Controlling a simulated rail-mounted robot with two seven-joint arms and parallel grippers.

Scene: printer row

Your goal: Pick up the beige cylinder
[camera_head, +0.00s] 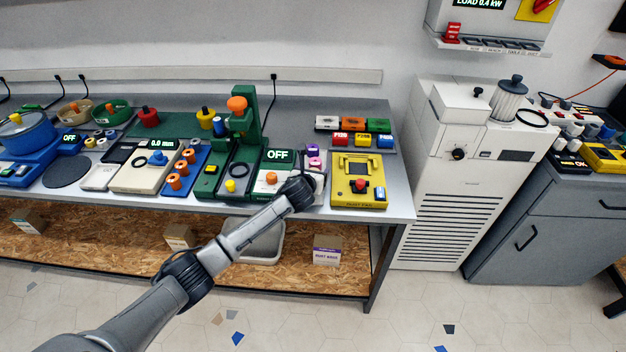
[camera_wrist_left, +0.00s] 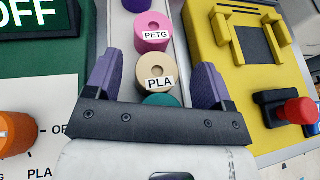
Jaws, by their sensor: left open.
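The beige cylinder (camera_wrist_left: 154,64), labelled PLA, stands in a row of cylinders in the left wrist view. A pink cylinder (camera_wrist_left: 153,32) labelled PETG is just beyond it and a teal one (camera_wrist_left: 162,100) is on the near side, partly hidden by my gripper. My left gripper (camera_wrist_left: 158,60) is open, with one purple finger on each side of the beige cylinder and gaps showing on both sides. In the head view my left gripper (camera_head: 312,184) is over the table's front part, and the arm largely hides the beige cylinder there. My right gripper is not in view.
A yellow device (camera_head: 342,197) with a red knob stands close on the right of the row. A green machine (camera_head: 276,158) showing OFF is close on the left. The table's front edge (camera_head: 402,212) is near. A white cabinet (camera_head: 400,245) stands beyond the table's right end.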

